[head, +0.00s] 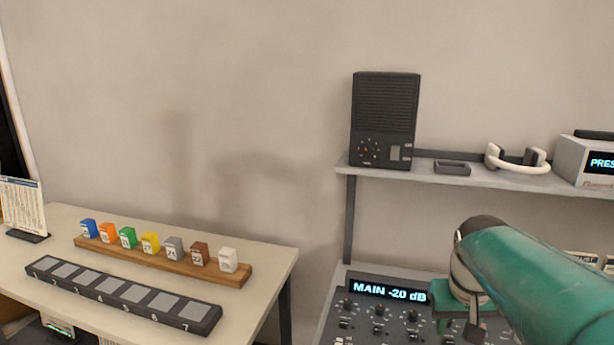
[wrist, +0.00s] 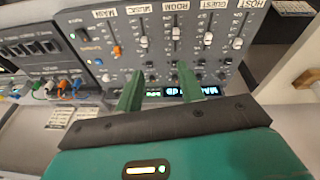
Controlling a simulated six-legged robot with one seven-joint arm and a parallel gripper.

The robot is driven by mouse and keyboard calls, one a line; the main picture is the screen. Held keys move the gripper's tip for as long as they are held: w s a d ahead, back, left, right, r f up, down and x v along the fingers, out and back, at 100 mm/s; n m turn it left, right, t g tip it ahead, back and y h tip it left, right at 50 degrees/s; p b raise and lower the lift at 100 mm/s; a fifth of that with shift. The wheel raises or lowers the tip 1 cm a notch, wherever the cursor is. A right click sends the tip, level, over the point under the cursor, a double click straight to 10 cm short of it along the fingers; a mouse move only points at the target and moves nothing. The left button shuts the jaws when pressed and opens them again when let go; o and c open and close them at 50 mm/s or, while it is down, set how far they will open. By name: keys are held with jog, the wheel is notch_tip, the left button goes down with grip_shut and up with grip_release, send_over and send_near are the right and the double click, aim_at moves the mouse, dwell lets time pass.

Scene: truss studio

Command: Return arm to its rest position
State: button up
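My gripper shows in the wrist view (wrist: 160,85) as two green fingers standing well apart with nothing between them. Behind the fingers is the mixing console (wrist: 150,40) with its labelled faders, and the fingers overlap its lit display in the picture. I cannot tell whether they touch it. In the head view my green arm covers the lower right, in front of the console (head: 365,315). The console's display (head: 390,291) reads "MAIN -20 dB". The fingertips are not clear in the head view.
A shelf (head: 470,177) above the console holds a dark speaker box (head: 384,120), a white headset (head: 517,160) and a display unit (head: 590,160). On the left table (head: 150,233), coloured blocks stand on a wooden rail (head: 160,262) behind a dark numbered strip (head: 120,295).

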jog(key=s+a+n+t+y, duration=0.1)
jog(key=s+a+t, duration=0.2)
jog(key=s+a, duration=0.8)
jog(key=shift+s+f+n, duration=0.3)
jog(key=shift+s+f, duration=0.15)
jog(key=shift+s, duration=0.25)
jog(key=shift+a, duration=0.1)
dwell(0.9)
